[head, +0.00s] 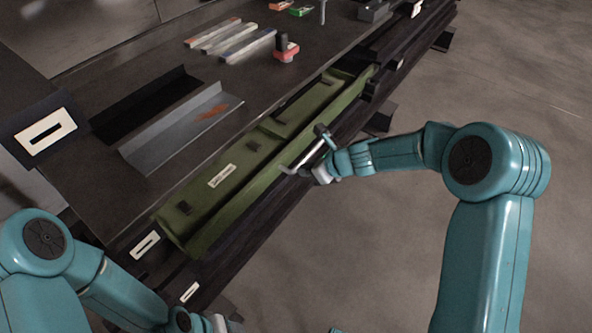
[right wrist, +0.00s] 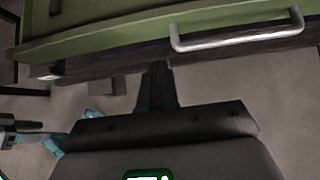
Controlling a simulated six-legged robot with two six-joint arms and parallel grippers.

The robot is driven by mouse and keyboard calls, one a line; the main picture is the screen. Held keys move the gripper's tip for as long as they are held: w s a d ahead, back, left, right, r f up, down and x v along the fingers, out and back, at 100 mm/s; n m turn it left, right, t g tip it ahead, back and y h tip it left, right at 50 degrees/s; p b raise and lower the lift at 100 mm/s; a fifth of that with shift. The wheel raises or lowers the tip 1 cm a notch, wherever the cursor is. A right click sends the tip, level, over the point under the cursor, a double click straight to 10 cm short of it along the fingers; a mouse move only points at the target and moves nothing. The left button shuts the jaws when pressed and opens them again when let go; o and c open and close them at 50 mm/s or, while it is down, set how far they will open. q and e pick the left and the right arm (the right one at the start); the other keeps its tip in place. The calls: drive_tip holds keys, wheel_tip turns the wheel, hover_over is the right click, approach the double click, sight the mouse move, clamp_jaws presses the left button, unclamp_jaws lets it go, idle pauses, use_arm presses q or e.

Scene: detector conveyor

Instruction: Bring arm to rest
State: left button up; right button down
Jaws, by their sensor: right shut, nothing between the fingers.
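My right arm reaches in from the right in the head view. Its gripper (head: 322,170) is shut and empty, close beside the metal bar handle (head: 305,157) on the front of an open green drawer (head: 235,218). In the right wrist view the handle (right wrist: 237,42) is above and right of the shut fingers (right wrist: 158,72), with nothing gripped. My left arm is folded low at the bottom left of the head view. Its gripper (head: 222,324) shows only in part at the bottom edge, and its fingers cannot be made out.
The dark bench top (head: 150,80) holds several grey bars (head: 228,38), a red block with a dark knob (head: 286,48) and a grey angled channel (head: 180,125). The drawer juts out from under the bench. The grey floor (head: 400,240) is clear right of the bench.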

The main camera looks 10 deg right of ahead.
drive_tip(key=v, duration=0.3)
drive_tip(key=s+a+f+n+g+p, duration=0.1)
drive_tip(key=s+f+n+g+p, duration=0.1)
drive_tip(key=s+n, duration=0.6)
drive_tip(key=s+a+f+n+g+h+p, duration=0.1)
drive_tip(key=s+f+n+p, duration=0.3)
drive_tip(key=s+n, duration=0.5)
drive_tip(key=s+a+f+n+g+h+p, duration=0.1)
drive_tip(key=s+a+f+n+g+p, duration=0.1)
drive_tip(key=s+n+p, duration=0.3)
drive_tip(key=s+a+n+g, duration=0.1)
drive_tip(key=s+n, duration=0.2)
drive_tip(key=s, duration=0.4)
drive_tip(key=shift+s+f+n, duration=0.25)
drive_tip(key=shift+f+n, duration=0.15)
